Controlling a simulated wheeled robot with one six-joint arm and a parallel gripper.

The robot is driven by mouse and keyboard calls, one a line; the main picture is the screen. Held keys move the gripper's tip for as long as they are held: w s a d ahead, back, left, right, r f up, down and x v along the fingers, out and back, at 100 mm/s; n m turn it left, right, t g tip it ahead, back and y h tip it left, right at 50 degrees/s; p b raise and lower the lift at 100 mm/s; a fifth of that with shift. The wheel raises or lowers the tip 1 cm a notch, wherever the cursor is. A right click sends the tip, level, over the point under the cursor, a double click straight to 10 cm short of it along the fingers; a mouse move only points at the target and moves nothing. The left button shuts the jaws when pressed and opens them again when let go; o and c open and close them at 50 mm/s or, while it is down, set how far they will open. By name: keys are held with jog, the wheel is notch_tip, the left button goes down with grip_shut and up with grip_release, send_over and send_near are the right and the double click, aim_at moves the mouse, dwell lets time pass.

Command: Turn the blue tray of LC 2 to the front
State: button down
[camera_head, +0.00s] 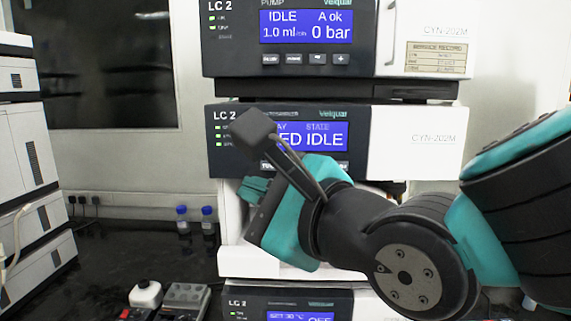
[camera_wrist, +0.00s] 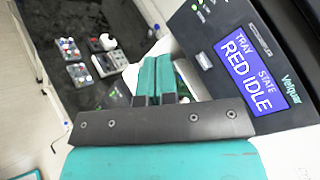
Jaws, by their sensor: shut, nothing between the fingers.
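The LC 2 sampler module (camera_head: 425,140) stands in the middle of the stack. Its display (camera_wrist: 252,72) reads TRAY RED and STATE IDLE in the wrist view; my arm partly covers the display (camera_head: 330,137) in the head view. Below it is an open white bay (camera_head: 232,222), mostly hidden behind my gripper and arm. I cannot make out a blue tray in either view. My gripper (camera_head: 250,188) is in front of the bay, just below the display panel. In the wrist view its teal fingers (camera_wrist: 155,75) are together and empty.
The LC 2 pump module (camera_head: 300,55) is above, showing IDLE and 0 bar. Another LC 2 module (camera_head: 290,303) is below. Two blue-capped bottles (camera_head: 195,217) stand left on the dark bench. Small boxes and a white container (camera_head: 145,293) sit at the front left.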

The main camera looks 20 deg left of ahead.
aim_at(268, 170)
jog(key=shift+w, duration=0.1)
jog(key=shift+w+a+p, duration=0.1)
jog(key=shift+w+a, duration=0.25)
jog(key=shift+w, duration=1.05)
jog(key=shift+w+a+p, duration=0.15)
jog(key=shift+w+a, duration=0.15)
jog(key=shift+w, duration=1.15)
jog(key=shift+w+a+p, duration=0.1)
jog(key=shift+w+a, duration=0.25)
jog(key=shift+w, duration=1.05)
jog(key=shift+w+a, duration=0.1)
jog(key=shift+w, duration=0.3)
jog(key=shift+w+a, duration=0.1)
jog(key=shift+w, duration=0.3)
jog(key=shift+s, duration=0.1)
jog(key=shift+s+d, duration=0.2)
jog(key=shift+s, duration=0.5)
jog(key=shift+s, duration=0.15)
jog(key=shift+s+d+b, duration=0.15)
jog(key=shift+s+d, duration=0.05)
jog(key=shift+s, duration=0.6)
jog(key=shift+s+d+b, duration=0.2)
jog(key=shift+s, duration=0.55)
jog(key=shift+s+d+b, duration=0.15)
jog(key=shift+s+d, duration=0.05)
jog(key=shift+s, duration=0.6)
